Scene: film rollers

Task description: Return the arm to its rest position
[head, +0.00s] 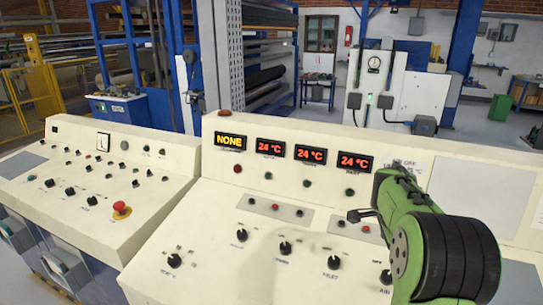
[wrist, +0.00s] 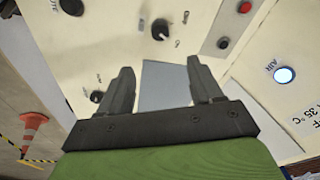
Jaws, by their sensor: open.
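My green and black arm reaches in from the right of the head view, over the right part of a cream control console (head: 290,215). My gripper (head: 362,214) shows there only as a small dark tip above the panel. In the wrist view my gripper (wrist: 163,85) has two dark fingers well apart, with nothing between them. Behind the fingers are the cream panel and a grey plate (wrist: 165,85). Black knobs (wrist: 160,28) sit on the panel near the fingers. I cannot tell the exact gap between fingertips and panel.
A lit white AIR button (wrist: 284,75) is on the panel at the right of the wrist view. The console displays (head: 231,141) read NONE and 24 °C. A red emergency button (head: 121,209) is on the left console. An orange cone (wrist: 33,125) stands on the floor.

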